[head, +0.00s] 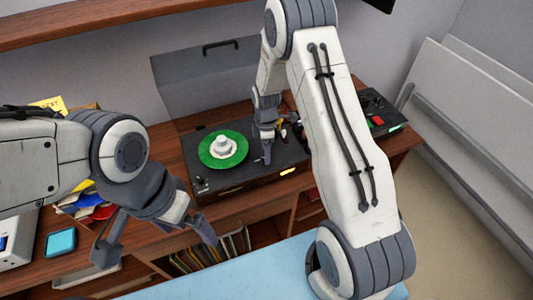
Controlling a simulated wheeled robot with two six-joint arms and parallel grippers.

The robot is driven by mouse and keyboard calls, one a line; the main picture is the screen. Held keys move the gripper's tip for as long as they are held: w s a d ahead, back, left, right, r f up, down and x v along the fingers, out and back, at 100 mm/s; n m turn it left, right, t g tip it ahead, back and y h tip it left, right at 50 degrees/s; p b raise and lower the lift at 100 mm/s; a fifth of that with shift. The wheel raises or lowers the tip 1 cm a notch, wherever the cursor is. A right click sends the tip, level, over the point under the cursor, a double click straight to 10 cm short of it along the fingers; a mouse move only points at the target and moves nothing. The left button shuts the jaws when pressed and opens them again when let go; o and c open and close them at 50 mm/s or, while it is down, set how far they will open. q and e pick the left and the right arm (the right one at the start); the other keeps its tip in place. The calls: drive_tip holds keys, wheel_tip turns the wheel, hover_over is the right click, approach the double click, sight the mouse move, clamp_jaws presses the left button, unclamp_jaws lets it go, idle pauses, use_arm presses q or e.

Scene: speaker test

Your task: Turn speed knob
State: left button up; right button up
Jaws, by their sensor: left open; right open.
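A dark turntable (235,178) sits on the wooden cabinet, with a green record (210,158) and a white centre piece (223,143) on its platter. A small light-coloured control (202,184) shows at its front left corner; I cannot tell whether it is the speed knob. My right gripper (275,146) points down over the right part of the turntable, beside the record. It is open, and its fingers hide part of the deck there. I cannot tell whether it touches anything. My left gripper (157,245) is open and empty, in front of the cabinet to the lower left.
A raised grey lid (205,80) stands behind the turntable. A black box with a red button (376,120) is to the right, partly behind my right arm. Records (215,250) fill the shelf below. A teal item (61,242) lies at left. A light blue surface (240,275) is in front.

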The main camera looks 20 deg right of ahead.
drive_tip(key=shift+f+p, duration=0.3)
drive_tip(key=shift+f, duration=1.35)
clamp_jaws()
